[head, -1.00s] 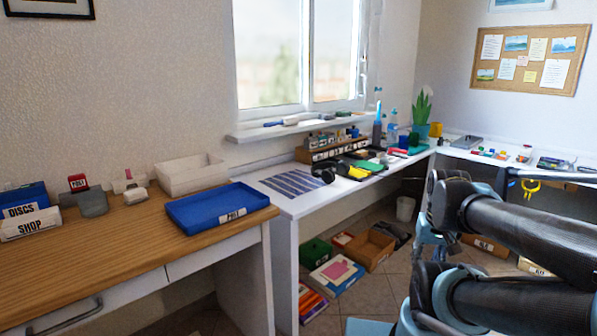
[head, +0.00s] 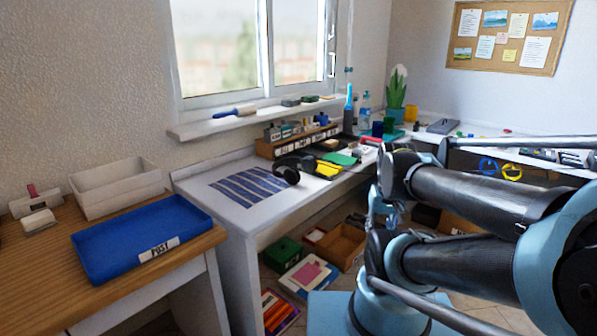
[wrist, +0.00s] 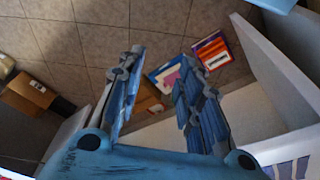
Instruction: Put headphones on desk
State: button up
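A black object that looks like the headphones (head: 290,170) lies on the white desk (head: 243,224), beside a blue striped mat (head: 248,187). My gripper (wrist: 163,85) shows in the wrist view with its two fingers apart and nothing between them. It points down toward the tiled floor, near the side of white furniture. In the head view my arm fills the right side, and I cannot make out the fingertips. The headphones cannot be made out in the wrist view.
A wooden desk at left holds a blue tray (head: 97,262) and a white bin (head: 112,190). Books (head: 308,275) and an open cardboard box (head: 341,246) lie on the floor under the white desk. Bottles and a plant (head: 397,92) stand at the back corner.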

jog(key=shift+o, duration=0.8)
jog(key=o, duration=0.3)
jog(key=shift+s+r, duration=0.25)
notch_tip(320, 180, up, 20)
jog(key=f+n+t+y, duration=0.1)
jog(key=n+t+y, duration=0.15)
jog(key=n, duration=0.85)
send_over(307, 159)
jog(key=s+d, duration=0.3)
jog(key=d, duration=0.1)
jog(key=shift+g, duration=0.35)
jog(key=x, duration=1.6)
jog(key=shift+a+f, duration=0.1)
jog(key=shift+a, duration=0.2)
